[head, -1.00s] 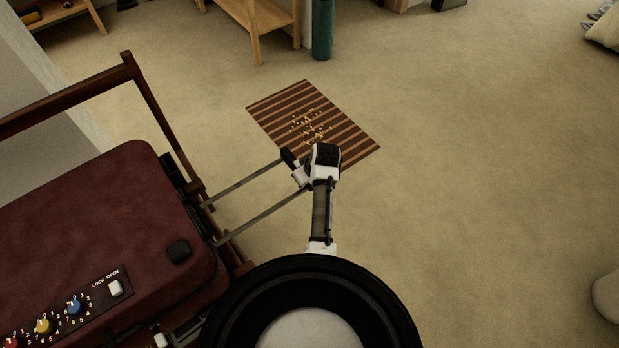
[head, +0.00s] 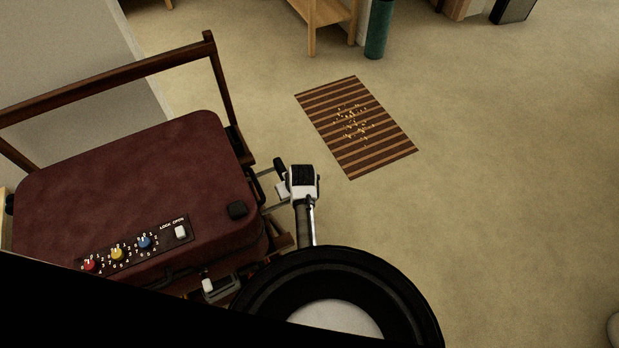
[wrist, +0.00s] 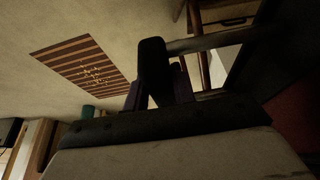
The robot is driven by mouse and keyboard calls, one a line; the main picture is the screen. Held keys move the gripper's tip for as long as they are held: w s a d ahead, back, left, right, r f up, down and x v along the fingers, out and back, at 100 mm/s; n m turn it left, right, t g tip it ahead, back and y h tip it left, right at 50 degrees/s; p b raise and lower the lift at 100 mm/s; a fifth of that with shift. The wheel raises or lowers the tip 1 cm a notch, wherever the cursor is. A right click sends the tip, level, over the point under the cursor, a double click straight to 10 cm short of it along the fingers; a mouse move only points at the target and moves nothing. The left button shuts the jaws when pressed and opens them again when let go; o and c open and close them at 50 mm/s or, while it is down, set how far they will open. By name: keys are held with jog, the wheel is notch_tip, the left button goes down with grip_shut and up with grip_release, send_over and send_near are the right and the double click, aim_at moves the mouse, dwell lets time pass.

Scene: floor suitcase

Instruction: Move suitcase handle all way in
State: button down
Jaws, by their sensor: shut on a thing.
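The dark red suitcase (head: 130,180) lies on a dark wooden rack (head: 215,85) at the left of the head view. Its handle rods (head: 268,172) stick out a short way from its right side. My gripper (head: 283,180) is at the outer end of the rods and is shut on the handle. In the wrist view the dark handle (wrist: 190,44) runs to the right from between my fingers (wrist: 160,85). Most of the handle grip is hidden by my gripper.
A striped brown mat (head: 355,130) with small yellowish bits lies on the carpet. A wooden stand (head: 325,20) and a green cylinder (head: 378,30) are at the back.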

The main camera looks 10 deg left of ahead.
jog(key=shift+s+a+p, duration=0.2)
jog(key=shift+s+a, duration=0.4)
jog(key=shift+a, duration=0.25)
jog(key=shift+s+a+p, duration=0.15)
jog(key=shift+s+a, duration=0.4)
jog(key=shift+a, duration=0.25)
jog(key=c, duration=1.2)
grip_release()
jog(key=shift+o, duration=0.2)
jog(key=b+v, duration=0.1)
jog(key=v, duration=1.3)
jog(key=shift+f, duration=0.1)
jog(key=shift+c, duration=0.2)
